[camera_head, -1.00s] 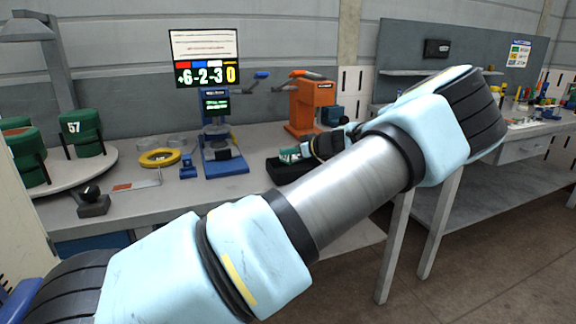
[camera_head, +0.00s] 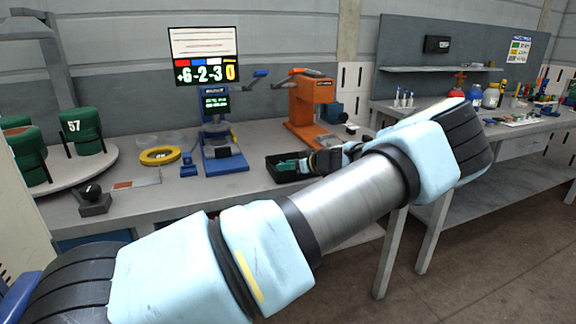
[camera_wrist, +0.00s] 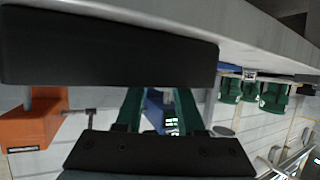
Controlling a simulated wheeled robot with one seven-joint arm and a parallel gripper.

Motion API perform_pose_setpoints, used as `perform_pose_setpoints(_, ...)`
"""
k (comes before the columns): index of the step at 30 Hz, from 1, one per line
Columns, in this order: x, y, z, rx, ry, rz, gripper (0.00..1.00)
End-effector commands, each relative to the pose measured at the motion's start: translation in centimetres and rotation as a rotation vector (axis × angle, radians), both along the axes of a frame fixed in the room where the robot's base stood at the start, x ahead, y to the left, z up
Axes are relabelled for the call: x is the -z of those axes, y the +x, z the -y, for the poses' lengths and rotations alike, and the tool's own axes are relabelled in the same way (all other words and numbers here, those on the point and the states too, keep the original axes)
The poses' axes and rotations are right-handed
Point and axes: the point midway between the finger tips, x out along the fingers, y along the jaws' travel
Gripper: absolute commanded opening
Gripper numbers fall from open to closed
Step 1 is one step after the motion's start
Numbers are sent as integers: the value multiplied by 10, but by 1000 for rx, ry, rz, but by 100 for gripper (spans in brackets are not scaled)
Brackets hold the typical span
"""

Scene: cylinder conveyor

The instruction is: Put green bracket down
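A blue press (camera_head: 222,150) stands left of the tray, with a yellow ring (camera_head: 160,156) beyond it. An orange press (camera_head: 312,108) stands behind. Green cylinders (camera_head: 84,130) sit on a round table at left. My arm crosses the front and hides part of the bench.

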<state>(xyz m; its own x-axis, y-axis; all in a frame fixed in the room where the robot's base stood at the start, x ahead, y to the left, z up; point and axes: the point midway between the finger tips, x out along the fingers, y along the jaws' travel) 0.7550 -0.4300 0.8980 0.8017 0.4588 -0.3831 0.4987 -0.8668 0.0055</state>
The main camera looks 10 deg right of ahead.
Motion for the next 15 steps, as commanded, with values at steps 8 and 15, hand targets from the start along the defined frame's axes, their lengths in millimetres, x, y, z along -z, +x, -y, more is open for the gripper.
perform_pose_setpoints(8,-1,-3,2,1,-1,1,37)
perform_pose_setpoints(15,-13,-34,21,4,-2,1,37)
